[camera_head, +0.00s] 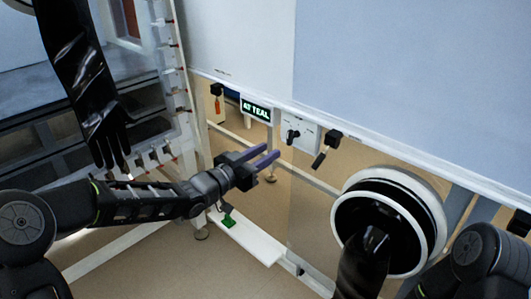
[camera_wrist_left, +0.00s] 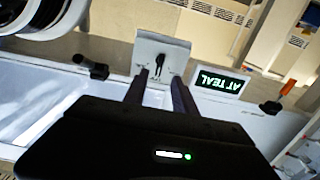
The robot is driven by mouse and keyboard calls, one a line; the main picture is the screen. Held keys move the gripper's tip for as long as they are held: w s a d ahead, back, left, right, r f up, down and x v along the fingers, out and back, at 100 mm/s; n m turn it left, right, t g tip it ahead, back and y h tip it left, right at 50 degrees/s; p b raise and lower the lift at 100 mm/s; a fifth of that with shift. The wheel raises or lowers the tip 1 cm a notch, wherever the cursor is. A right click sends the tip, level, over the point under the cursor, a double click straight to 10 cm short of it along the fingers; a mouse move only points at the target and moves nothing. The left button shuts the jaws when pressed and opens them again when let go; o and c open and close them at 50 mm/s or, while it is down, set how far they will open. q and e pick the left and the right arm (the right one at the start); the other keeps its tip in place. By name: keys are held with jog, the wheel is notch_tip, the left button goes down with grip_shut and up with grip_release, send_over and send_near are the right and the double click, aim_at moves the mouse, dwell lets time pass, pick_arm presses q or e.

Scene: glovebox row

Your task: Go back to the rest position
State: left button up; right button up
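My left gripper (camera_head: 273,151) is in front of the glovebox panel in the head view, its two purple-grey fingers parallel with a gap between them and nothing held. In the left wrist view the fingers (camera_wrist_left: 160,78) stand apart, and a white switch box (camera_wrist_left: 162,50) with a dark knob shows beyond them. I cannot tell how far the fingertips are from it. The same switch box (camera_head: 300,134) is right of the gripper in the head view. My right arm shows at the lower right of the head view; its gripper is out of view.
A lit sign (camera_head: 256,109) reads "AT TEAL". A black toggle handle (camera_head: 326,147) is right of the switch box. A round glove port (camera_head: 432,205) with a black glove sits lower right. Another long black glove (camera_head: 82,85) hangs upper left, above my left arm. A white frame runs below.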

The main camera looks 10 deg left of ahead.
pick_arm(q)
jog(key=s+f+n+g+y, duration=0.2)
jog(key=s+f, duration=0.2)
jog(key=f, duration=0.5)
jog(key=s+f+n+g+y, duration=0.1)
jog(key=s+f+n, duration=0.2)
jog(key=f, duration=0.6)
jog(key=s+f+n+g+y, duration=0.2)
jog(key=s+f, duration=0.2)
jog(key=f, duration=0.4)
jog(key=s+d+f+n+g, duration=0.1)
jog(key=s+f+g, duration=0.2)
jog(key=s+f, duration=0.45)
jog(key=s+f+n+g+y, duration=0.1)
jog(key=s+f+g, duration=0.3)
jog(key=s, duration=0.7)
jog(key=s+d+f+g, duration=0.1)
jog(key=s+f+g, duration=0.1)
jog(key=s+f, duration=0.65)
notch_tip(320, 180, up, 22)
jog(key=s+p, duration=0.2)
jog(key=p, duration=1.8)
jog(key=shift+d+r+p, duration=0.15)
jog(key=shift+r+p, duration=0.05)
jog(key=shift+p, duration=0.15)
